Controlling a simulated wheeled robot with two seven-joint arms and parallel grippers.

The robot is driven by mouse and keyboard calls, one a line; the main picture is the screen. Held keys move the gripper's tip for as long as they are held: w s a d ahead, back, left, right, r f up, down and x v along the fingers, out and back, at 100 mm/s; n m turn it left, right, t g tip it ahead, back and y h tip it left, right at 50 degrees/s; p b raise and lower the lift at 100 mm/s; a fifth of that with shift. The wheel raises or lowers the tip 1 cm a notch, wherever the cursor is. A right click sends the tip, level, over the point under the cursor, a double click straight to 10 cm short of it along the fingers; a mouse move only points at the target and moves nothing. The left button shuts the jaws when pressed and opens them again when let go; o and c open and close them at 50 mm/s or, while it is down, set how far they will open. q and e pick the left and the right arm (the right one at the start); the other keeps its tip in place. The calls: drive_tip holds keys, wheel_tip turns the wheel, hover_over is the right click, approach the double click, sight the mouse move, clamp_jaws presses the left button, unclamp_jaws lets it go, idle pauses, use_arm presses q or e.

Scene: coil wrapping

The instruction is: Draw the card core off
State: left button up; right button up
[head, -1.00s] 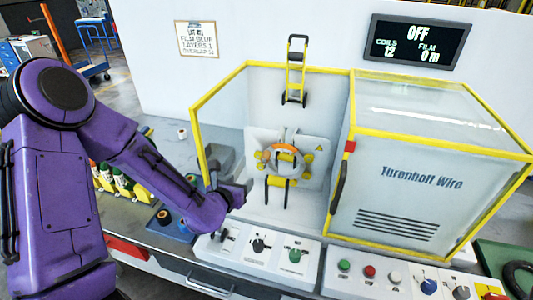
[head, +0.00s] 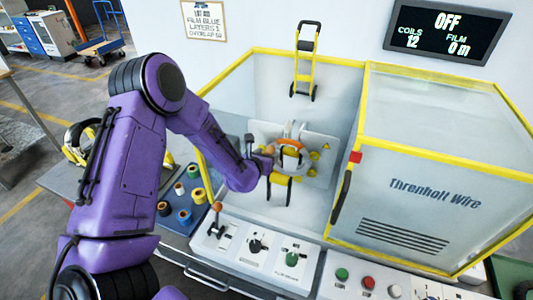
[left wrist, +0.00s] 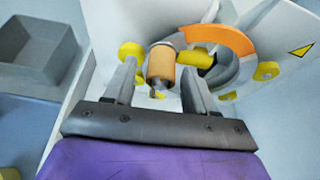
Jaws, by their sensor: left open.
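The card core (left wrist: 161,64) is a short tan-brown cylinder in the left wrist view. A thin grey pin end shows at its near end. In the head view it is a small tan spot (head: 269,150) beside the ring with the orange section (head: 290,144). My left gripper (head: 266,168) is inside the yellow-framed bay, in front of the core. In the left wrist view its two fingers (left wrist: 160,76) are open, one on each side of the core, with visible gaps. My right gripper is not in view.
The ring unit has yellow rollers (left wrist: 194,58) close behind the core. The closed Threnholt Wire cabinet (head: 430,200) stands to the right. A grey bin (left wrist: 38,42) lies left of my gripper. A control panel (head: 253,243) runs along the front. The display (head: 448,30) reads OFF.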

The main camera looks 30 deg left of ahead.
use_arm(q)
drive_tip(key=shift+s+r, duration=0.2)
drive_tip(key=shift+s, duration=0.05)
drive_tip(key=shift+w+f, duration=0.1)
clamp_jaws()
drive_tip(key=s+d, duration=0.1)
drive_tip(key=s, duration=0.6)
drive_tip(key=shift+d+p, duration=0.35)
idle(0.6)
